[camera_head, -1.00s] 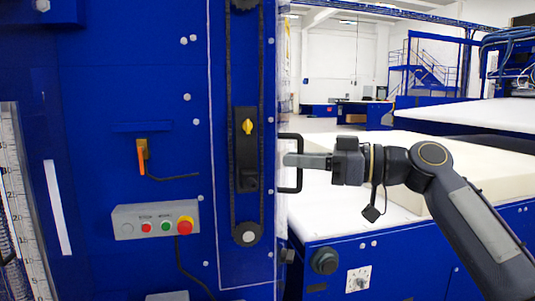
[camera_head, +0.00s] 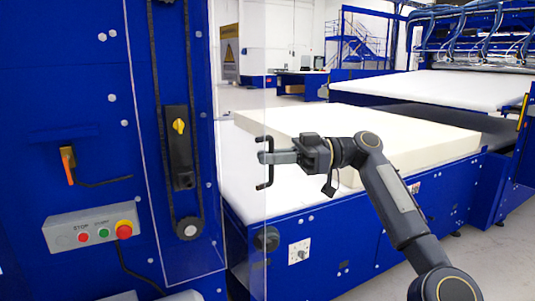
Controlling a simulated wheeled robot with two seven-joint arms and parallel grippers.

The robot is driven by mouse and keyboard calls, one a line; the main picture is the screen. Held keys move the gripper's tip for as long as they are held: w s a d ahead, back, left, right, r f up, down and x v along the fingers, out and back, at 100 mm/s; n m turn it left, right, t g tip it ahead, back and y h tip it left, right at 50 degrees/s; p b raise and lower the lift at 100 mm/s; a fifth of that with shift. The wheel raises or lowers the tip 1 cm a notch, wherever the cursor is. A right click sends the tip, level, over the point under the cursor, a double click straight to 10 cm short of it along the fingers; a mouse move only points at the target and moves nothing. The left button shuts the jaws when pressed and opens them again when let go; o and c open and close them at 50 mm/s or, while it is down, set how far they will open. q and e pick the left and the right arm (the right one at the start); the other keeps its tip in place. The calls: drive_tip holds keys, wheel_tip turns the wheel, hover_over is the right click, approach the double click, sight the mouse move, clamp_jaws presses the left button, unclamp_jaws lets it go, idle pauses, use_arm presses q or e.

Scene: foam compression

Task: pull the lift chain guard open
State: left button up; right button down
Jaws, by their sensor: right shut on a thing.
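The lift chain guard (camera_head: 236,190) is a clear panel standing out from the blue machine face, beside the chain (camera_head: 160,90) and its sprocket. Its black handle (camera_head: 269,175) is on the panel's right edge. My right gripper (camera_head: 266,157) is shut on the handle, with its arm coming in from the lower right. My left gripper is not in view.
A grey control box (camera_head: 93,229) with red and green buttons is on the machine face at left. A white foam block (camera_head: 400,140) lies on the blue-sided table behind my right arm. Grey floor (camera_head: 470,275) shows at the lower right.

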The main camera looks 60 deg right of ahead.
drive_tip(key=shift+d+r, duration=0.1)
drive_tip(key=shift+d, duration=0.05)
drive_tip(key=c, duration=1.9)
unclamp_jaws()
drive_tip(key=shift+c, duration=0.2)
drive_tip(key=o, duration=0.3)
drive_tip(key=shift+w, duration=0.15)
drive_tip(key=p+v, duration=0.1)
drive_tip(key=v, duration=0.6)
drive_tip(key=shift+s+d, duration=0.25)
drive_tip(key=shift+s, duration=0.15)
